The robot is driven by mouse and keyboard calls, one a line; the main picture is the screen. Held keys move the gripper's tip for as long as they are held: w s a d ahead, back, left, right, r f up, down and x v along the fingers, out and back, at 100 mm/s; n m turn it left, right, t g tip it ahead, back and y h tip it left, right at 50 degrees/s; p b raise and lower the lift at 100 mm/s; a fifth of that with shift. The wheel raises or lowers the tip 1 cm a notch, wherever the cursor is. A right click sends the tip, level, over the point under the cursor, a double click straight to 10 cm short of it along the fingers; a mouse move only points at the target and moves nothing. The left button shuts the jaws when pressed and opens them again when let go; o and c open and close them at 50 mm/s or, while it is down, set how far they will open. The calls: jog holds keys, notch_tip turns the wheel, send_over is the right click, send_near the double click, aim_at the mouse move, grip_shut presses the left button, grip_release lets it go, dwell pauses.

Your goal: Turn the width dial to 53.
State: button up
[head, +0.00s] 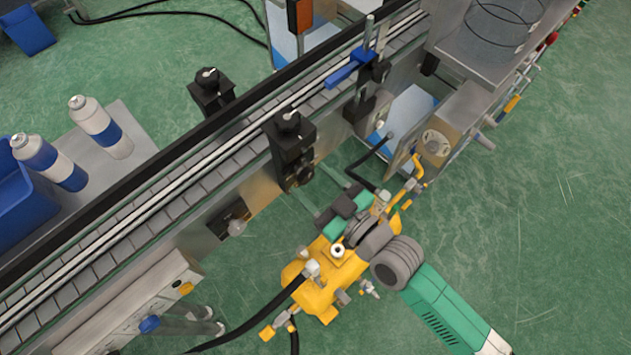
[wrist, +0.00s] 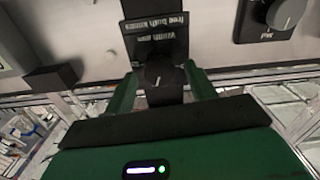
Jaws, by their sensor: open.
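The width dial is a round black knob on a black plate. In the wrist view the dial (wrist: 158,75) sits under upside-down lettering, part of which reads "Width mm". A pale pointer mark shows on it, but no number can be read. My gripper (wrist: 162,88) has its green fingers spread, one on each side of the dial. I cannot tell whether either finger touches it. In the head view my gripper (head: 319,187) reaches toward the black block on the conveyor's side, where the dial (head: 302,176) appears small.
A grey knob (wrist: 286,12) on a second black plate is right of the dial in the wrist view. The conveyor (head: 170,195) runs diagonally, with another black knob block (head: 210,90) on its far side.

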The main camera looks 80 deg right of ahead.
jog(key=c, duration=1)
jog(key=shift+o, duration=0.2)
jog(key=shift+m, duration=0.3)
jog(key=m+p, duration=0.1)
jog(key=m, duration=0.6)
jog(key=shift+p, duration=0.35)
jog(key=m, duration=0.4)
jog(key=shift+m, duration=2.1)
